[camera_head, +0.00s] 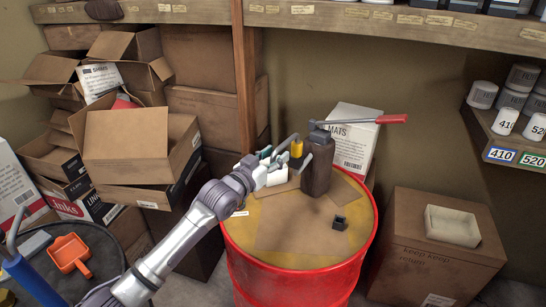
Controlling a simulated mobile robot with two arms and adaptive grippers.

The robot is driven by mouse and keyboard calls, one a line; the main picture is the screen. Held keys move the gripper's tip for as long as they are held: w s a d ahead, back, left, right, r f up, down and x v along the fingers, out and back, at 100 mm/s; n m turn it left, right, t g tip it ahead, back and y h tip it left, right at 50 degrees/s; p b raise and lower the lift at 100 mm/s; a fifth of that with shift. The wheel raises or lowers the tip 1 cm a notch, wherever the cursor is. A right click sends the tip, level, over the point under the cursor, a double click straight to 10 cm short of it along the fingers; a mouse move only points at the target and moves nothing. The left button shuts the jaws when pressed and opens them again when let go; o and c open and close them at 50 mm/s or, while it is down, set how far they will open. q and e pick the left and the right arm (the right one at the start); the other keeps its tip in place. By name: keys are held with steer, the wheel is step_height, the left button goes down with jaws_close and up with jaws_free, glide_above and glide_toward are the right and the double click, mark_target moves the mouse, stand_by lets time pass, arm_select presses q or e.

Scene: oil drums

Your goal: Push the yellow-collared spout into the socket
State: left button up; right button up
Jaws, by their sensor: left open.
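The pump stands on a red drum (290,283) with a yellow top. I cannot make out the socket or tell whether the spout touches the pump. My left gripper (278,158) is open, just left of the spout, its fingers close to the collar. Its fingers partly hide that area. My right gripper is not in view.
A small dark block (339,223) lies on a cardboard sheet (285,235) on the drum top. A white box (354,140) stands behind the pump. Cardboard boxes crowd the left. A carton (435,265) bearing a pale tray (452,226) stands at right. The drum's front top is largely clear.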

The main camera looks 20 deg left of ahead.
arm_select(q)
steer(key=v, duration=1.2)
steer(key=s+d+f+g+y, duration=0.1)
steer(key=s+d+f+g, duration=0.15)
steer(key=s+f, duration=0.35)
steer(key=s+d+f+g+y, duration=0.1)
steer(key=s+f+g+y, duration=0.2)
steer(key=f, duration=0.5)
steer(key=s+f+n+g+y, duration=0.1)
steer(key=s+f+g, duration=0.3)
steer(key=s, duration=0.7)
steer(key=s+f+g, duration=0.3)
steer(key=s+g, duration=0.1)
steer(key=s, duration=0.7)
step_height(320, 180, down, 30)
steer(key=s+g+b, duration=0.1)
steer(key=s+b, duration=0.1)
steer(key=b, duration=0.2)
steer(key=s+a+f+g+b, duration=0.1)
steer(key=s+a+f+b, duration=0.1)
steer(key=s+f, duration=1.4)
step_height(320, 180, down, 4)
steer(key=shift+s+a+f+y+b, duration=0.15)
steer(key=shift+s+a+y+b, duration=0.15)
steer(key=shift+b, duration=0.4)
